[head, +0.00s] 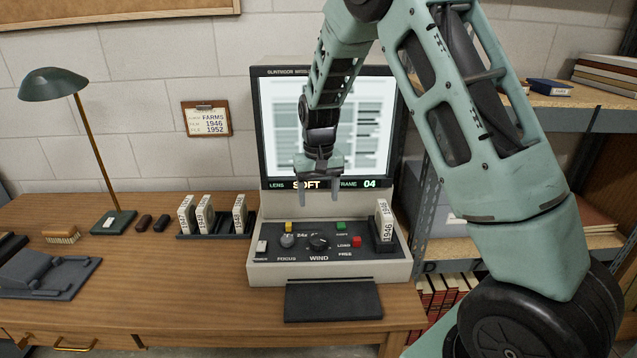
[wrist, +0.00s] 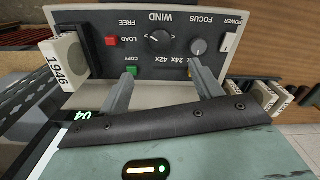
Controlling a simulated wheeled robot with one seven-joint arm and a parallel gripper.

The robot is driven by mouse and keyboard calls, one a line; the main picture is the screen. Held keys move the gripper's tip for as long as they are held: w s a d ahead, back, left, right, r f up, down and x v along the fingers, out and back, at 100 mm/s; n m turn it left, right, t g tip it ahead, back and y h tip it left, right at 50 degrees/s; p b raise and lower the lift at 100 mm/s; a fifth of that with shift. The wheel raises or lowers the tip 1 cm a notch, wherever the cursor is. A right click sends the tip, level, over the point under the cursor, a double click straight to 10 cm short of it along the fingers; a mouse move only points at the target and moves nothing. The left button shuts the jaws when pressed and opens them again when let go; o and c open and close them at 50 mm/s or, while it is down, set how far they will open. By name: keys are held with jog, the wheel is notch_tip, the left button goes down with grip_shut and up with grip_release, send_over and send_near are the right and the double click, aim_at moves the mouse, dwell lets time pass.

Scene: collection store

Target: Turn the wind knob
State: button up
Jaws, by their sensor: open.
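The black wind knob (head: 319,242) sits in the middle of the reader's sloped control panel, above the printed word WIND. It also shows in the wrist view (wrist: 159,39), with a pale pointer mark. My gripper (head: 320,200) is open and empty, above and behind the panel in front of the screen. In the wrist view my two fingers (wrist: 165,82) point toward the panel, apart from the knob. The grey focus knob (head: 287,240) is left of the wind knob. The microfilm reader's screen (head: 372,110) is lit, reading SOFT and frame 04.
A red LOAD button (head: 357,241), a green COPY button (head: 341,225), a yellow button (head: 289,226) and a white power switch (head: 262,247) surround the knobs. A box marked 1946 (head: 384,222) stands at the panel's right. A rack of boxes (head: 213,235) stands left on the desk.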

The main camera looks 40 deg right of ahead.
jog(key=shift+r, duration=2.05)
jog(key=s+a+r+n+y, duration=0.1)
jog(key=s+a+r+n, duration=0.15)
jog(key=s+a, duration=0.65)
jog(key=s+a+r+n, duration=0.1)
jog(key=s+a+n, duration=0.35)
jog(key=a, duration=0.85)
jog(key=s+a+n, duration=0.2)
jog(key=s, duration=0.7)
jog(key=s+a+n, duration=0.2)
jog(key=s, duration=0.7)
jog(key=shift+a+f+n, duration=0.3)
jog(key=shift+a+f, duration=0.05)
jog(key=shift+f, duration=0.05)
